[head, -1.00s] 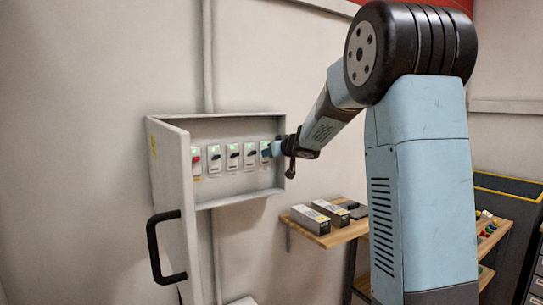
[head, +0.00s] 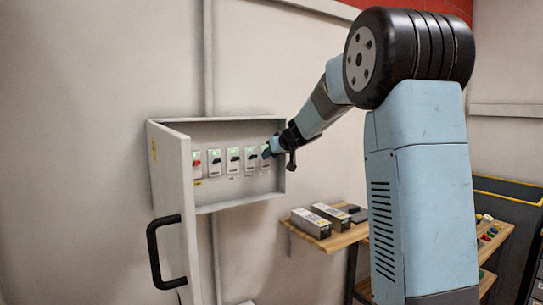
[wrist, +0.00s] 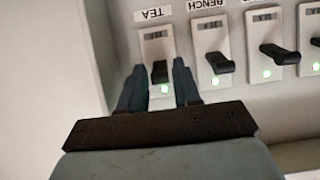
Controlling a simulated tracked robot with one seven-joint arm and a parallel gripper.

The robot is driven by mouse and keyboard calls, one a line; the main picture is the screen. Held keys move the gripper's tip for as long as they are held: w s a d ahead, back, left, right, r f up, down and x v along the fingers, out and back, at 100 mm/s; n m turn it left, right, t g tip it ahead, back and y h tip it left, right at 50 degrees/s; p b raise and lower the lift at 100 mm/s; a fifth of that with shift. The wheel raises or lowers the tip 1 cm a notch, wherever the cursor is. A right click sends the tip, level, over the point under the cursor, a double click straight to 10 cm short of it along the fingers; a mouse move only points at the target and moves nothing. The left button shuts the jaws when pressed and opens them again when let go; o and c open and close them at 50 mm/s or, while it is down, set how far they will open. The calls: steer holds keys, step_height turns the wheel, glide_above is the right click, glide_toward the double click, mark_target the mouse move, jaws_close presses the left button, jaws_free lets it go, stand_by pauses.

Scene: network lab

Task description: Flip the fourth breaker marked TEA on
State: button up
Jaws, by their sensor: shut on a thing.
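The TEA breaker (wrist: 157,47) sits under an upside-down TEA label (wrist: 153,14) in the wrist view. My gripper (wrist: 160,70) has one finger on each side of its dark lever (wrist: 160,73) and is shut on it. A green light (wrist: 164,88) glows on this breaker. In the head view, my gripper (head: 268,151) reaches the rightmost breaker of the row, partly hiding it. The lever's exact tilt is hard to tell between the fingers.
The BENCH breaker (wrist: 211,38) and others stand close beside, with dark levers and green lights. A red-levered breaker (head: 197,163) is at the row's left end. The cabinet door (head: 176,210) hangs open on the left. A wooden shelf (head: 338,241) with boxes is below right.

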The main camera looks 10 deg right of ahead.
stand_by(0.3)
steer(key=o, duration=1)
steer(key=v, duration=1.3)
steer(key=shift+s+d, duration=0.15)
steer(key=shift+s, duration=0.2)
steer(key=shift+r, duration=0.1)
